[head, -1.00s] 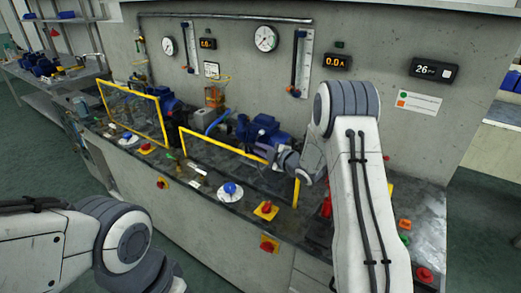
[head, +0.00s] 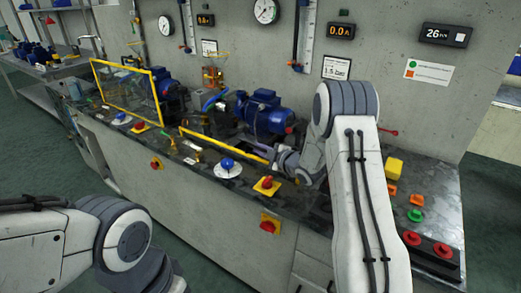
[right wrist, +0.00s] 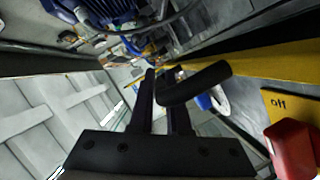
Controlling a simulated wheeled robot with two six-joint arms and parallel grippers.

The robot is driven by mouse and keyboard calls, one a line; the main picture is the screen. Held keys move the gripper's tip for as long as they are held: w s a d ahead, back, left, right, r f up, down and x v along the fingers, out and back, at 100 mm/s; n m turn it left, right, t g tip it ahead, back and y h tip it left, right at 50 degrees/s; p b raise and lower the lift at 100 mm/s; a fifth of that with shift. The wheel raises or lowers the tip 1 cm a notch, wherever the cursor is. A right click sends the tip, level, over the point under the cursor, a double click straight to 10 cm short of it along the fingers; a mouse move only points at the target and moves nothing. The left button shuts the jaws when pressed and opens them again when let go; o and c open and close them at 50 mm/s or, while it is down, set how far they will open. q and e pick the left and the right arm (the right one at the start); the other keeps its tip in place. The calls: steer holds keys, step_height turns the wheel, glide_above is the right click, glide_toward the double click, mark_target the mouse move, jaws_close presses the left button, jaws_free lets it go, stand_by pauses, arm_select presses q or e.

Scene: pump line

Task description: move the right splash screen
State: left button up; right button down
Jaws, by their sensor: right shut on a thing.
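The right splash screen (head: 222,146) is a yellow-framed panel at the front of the bench. Its top bar sits low in the head view, with the blue motor showing above it. The yellow frame (right wrist: 265,62) runs along the upper right of the right wrist view. My right gripper (head: 268,155) is at the screen's right end, partly hidden by my arm. In the right wrist view its fingers (right wrist: 165,90) are shut on a black bar-like handle (right wrist: 200,82) beside the frame. My left gripper is out of view; only part of that arm shows.
The left splash screen (head: 128,92) stands upright. Behind the right screen is a blue motor (head: 262,112). In front are a blue knob (head: 227,164) and a red knob on a yellow plate (head: 267,184). Red buttons (head: 412,238) lie at the right end.

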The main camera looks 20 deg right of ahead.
steer(key=c, duration=0.9)
jaws_free()
